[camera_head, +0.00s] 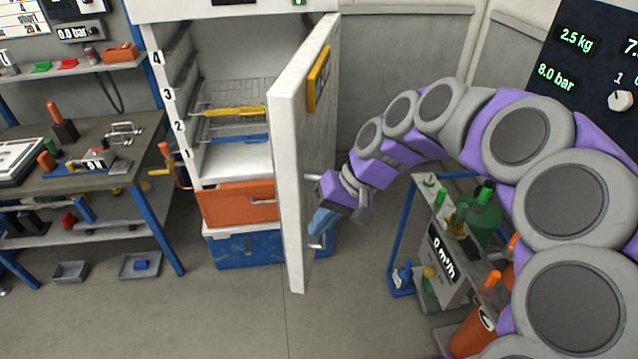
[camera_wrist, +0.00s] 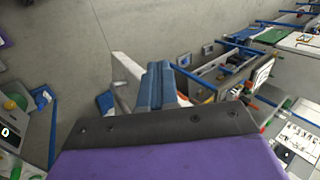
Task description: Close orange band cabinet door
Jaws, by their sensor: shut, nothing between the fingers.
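My gripper (camera_head: 320,222) is on the outer side of the door, close beside the handle. I cannot tell whether it touches the door. In the wrist view its blue fingers (camera_wrist: 157,85) are together and empty, with the white door edge (camera_wrist: 127,72) just left of them.
An orange drawer (camera_head: 238,204) and a blue box (camera_head: 243,250) are below. A workbench (camera_head: 115,165) stands left. A cart with bottles (camera_head: 448,225) stands right. Floor in front is clear.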

